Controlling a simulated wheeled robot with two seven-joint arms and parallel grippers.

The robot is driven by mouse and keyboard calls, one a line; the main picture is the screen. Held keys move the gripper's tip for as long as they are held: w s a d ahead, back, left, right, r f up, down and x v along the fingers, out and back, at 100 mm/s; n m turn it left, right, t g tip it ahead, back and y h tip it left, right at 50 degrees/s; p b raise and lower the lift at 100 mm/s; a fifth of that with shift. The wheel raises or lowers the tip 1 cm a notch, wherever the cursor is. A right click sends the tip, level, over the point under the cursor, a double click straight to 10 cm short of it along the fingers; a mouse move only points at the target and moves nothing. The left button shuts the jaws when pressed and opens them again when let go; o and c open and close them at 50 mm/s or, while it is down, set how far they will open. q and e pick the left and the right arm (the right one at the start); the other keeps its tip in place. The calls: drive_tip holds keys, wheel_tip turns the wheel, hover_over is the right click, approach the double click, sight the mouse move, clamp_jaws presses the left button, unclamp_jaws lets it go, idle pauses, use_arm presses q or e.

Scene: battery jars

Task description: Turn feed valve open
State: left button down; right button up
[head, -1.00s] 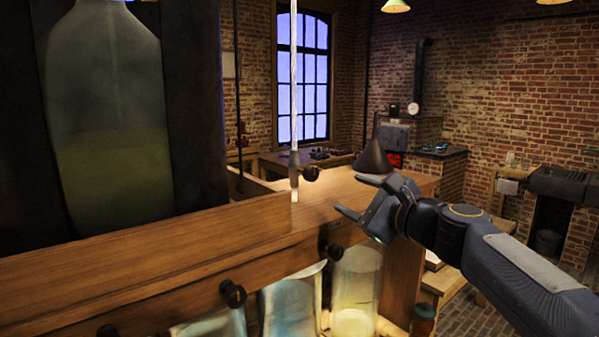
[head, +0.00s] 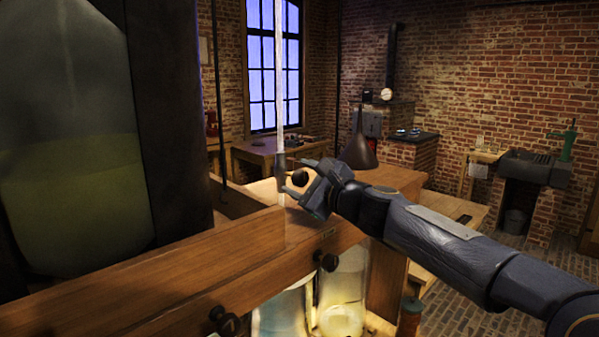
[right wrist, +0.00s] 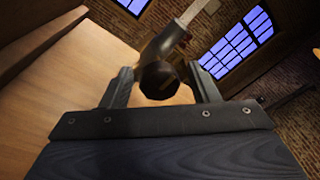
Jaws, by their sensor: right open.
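The feed valve's dark round knob (head: 299,178) sits on a dark fitting at the foot of a thin upright glass tube (head: 279,75). In the right wrist view the knob (right wrist: 159,80) lies between the two fingers, with the fitting and tube behind it. My right gripper (head: 293,177) is open, with a finger on either side of the knob. In the right wrist view this gripper (right wrist: 160,70) shows a gap beside the knob, mainly on the left; contact on the right is unclear. My left gripper is not in view.
A large glass vessel (head: 75,170) of yellow-green liquid stands at left. A wooden rail (head: 150,275) with dark knobs (head: 326,261) runs along the front, above glass jars (head: 345,290). A dark cone-shaped funnel (head: 359,150) stands on the bench behind the gripper.

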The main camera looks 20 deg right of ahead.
drive_tip(key=shift+w, duration=0.25)
drive_tip(key=c, duration=1)
drive_tip(key=shift+o, duration=0.2)
